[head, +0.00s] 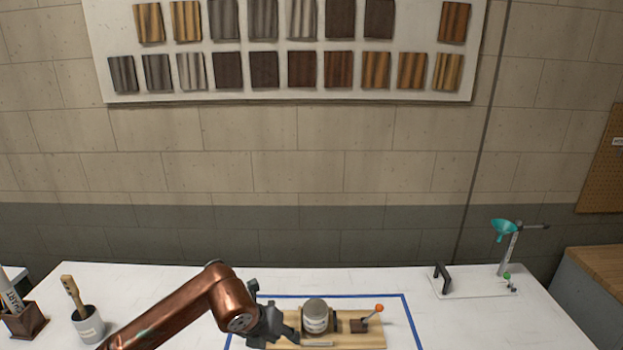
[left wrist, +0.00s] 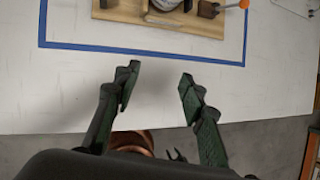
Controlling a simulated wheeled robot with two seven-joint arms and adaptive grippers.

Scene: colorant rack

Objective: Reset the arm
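My left arm is copper and comes in from the lower left in the head view. My left gripper (head: 272,322) is at the left side of a wooden board (head: 350,343) on the white table. In the left wrist view, its two dark green fingers (left wrist: 155,85) stand apart with nothing between them, over bare white table outside the blue tape. Below them, a copper link and a small dark claw-like shape (left wrist: 176,155) show beyond the table edge. It may be my right gripper, but it is too small to tell its state.
The board carries a round grey-white can (head: 315,316) and an orange-knobbed lever (head: 378,308), inside a blue tape outline (head: 408,310). A brush cup (head: 88,325) and brown box (head: 28,322) stand left. A stand with a teal funnel (head: 503,229) is back right. Wood samples hang behind.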

